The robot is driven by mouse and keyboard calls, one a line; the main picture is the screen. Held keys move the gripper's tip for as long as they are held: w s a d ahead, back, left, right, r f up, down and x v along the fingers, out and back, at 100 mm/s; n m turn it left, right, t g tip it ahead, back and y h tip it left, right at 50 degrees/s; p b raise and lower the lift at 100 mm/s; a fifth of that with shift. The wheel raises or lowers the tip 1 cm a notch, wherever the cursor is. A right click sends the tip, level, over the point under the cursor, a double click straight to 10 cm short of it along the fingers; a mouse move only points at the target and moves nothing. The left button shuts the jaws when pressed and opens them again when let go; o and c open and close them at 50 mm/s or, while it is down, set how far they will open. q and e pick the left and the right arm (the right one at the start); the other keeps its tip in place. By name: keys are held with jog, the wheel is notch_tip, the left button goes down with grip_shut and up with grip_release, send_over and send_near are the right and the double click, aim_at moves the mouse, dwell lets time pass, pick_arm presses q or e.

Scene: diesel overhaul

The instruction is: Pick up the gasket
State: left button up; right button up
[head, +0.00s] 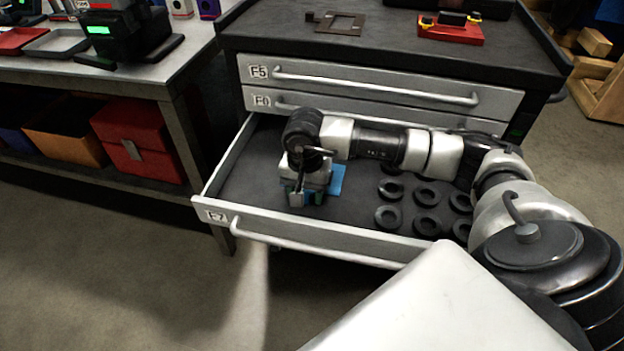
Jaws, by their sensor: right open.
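My right arm reaches in from the right, across the drawer. My left gripper is not in view.
Several black rings (388,217) lie in the drawer's right half. Closed drawers (375,82) are above. A brown plate with a square opening (338,23) and a red tool (450,30) lie on the cabinet top. A workbench (95,78) stands left.

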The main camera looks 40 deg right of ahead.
grip_shut()
jog(key=shift+r, duration=0.1)
dwell(0.3)
